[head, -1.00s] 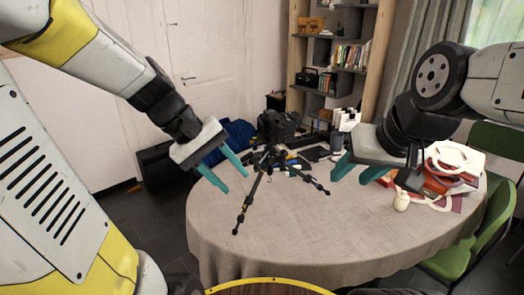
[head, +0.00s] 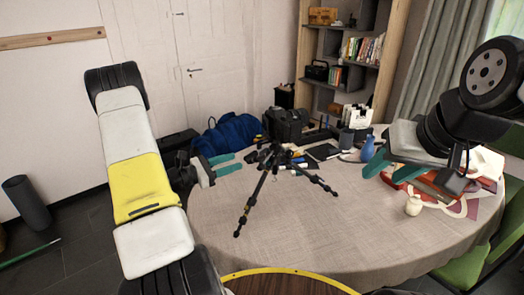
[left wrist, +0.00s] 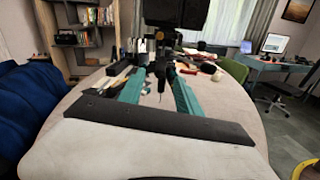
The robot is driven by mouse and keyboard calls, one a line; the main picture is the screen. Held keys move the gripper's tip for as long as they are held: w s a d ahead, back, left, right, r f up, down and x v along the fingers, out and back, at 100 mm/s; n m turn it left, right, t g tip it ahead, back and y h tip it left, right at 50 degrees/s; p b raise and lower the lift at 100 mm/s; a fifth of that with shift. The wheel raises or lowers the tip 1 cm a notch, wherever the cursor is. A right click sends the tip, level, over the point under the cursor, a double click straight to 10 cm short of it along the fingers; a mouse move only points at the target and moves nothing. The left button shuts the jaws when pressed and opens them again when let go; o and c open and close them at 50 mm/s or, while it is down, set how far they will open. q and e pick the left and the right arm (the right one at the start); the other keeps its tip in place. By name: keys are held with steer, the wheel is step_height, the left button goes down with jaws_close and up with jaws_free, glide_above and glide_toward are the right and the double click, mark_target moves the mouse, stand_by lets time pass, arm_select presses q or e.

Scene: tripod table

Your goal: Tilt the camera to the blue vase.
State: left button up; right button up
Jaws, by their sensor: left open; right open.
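The black camera (head: 287,122) sits above the black tripod (head: 262,178) on the table; I cannot tell where its lens points. In the left wrist view the large dark body at the top edge (left wrist: 175,12) looks like the camera, with the tripod's parts below it. The blue vase (head: 367,150) stands at the table's back right, just left of my right gripper. My left gripper (head: 238,162) is open, left of the tripod top, fingers pointing right; its fingers also show in the left wrist view (left wrist: 155,80). My right gripper (head: 368,172) is open and empty in front of the vase.
Small items, a dark mug (head: 346,138) and a white container (head: 357,116) crowd the table's back. A small cream jar (head: 413,206) and red books (head: 405,173) lie at right. The table's front (head: 300,235) is clear.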

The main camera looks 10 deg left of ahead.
mark_target(249, 156)
arm_select(q)
steer(key=x, duration=0.7)
steer(key=shift+w+d, duration=0.1)
steer(key=shift+d, duration=0.15)
jaws_close()
steer(key=shift+r, duration=0.1)
stand_by(1.0)
